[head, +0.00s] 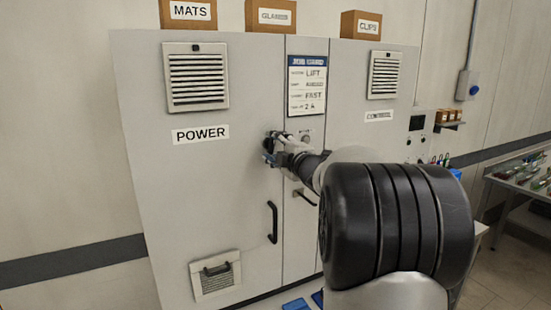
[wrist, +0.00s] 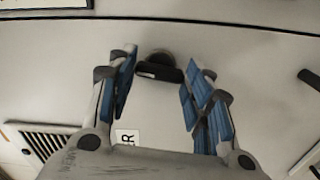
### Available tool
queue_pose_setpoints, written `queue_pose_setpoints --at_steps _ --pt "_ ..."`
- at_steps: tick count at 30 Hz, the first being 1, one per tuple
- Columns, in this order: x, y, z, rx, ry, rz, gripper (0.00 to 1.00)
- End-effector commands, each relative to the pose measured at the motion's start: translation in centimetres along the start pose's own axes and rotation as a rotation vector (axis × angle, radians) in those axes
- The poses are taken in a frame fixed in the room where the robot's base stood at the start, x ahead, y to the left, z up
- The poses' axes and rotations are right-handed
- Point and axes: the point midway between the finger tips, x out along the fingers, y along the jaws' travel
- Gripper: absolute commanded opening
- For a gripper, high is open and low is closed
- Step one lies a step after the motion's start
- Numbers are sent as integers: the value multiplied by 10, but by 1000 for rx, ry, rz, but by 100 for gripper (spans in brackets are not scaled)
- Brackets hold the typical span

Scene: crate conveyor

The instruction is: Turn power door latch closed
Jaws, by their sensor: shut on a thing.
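The grey cabinet's power door (head: 190,175) carries a POWER label (head: 201,134) and stands flush in its frame as far as I can see. In the wrist view, the power door latch (wrist: 158,72) is a dark bar on a round grey base, lying roughly crosswise between my blue-padded fingers. My gripper (wrist: 158,82) is shut on the latch, one finger at each end of the bar. In the head view, my gripper (head: 271,150) is at the door's right edge and mostly hides the latch.
A black pull handle (head: 272,222) sits lower on the door, and vents are above and below. The control door (head: 378,140) is to the right, partly behind my arm. Boxes (head: 271,17) stand on top. A bench (head: 520,178) is at far right.

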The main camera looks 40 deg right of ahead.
Motion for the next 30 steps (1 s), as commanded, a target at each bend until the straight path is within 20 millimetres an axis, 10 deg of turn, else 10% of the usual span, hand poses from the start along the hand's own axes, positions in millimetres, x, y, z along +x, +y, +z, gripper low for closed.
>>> queue_pose_setpoints --at_steps 27,28,30 --pt "0 0 0 -185 1 0 23" --pt "0 0 0 -184 1 0 47" --pt "0 0 0 -184 1 0 52"
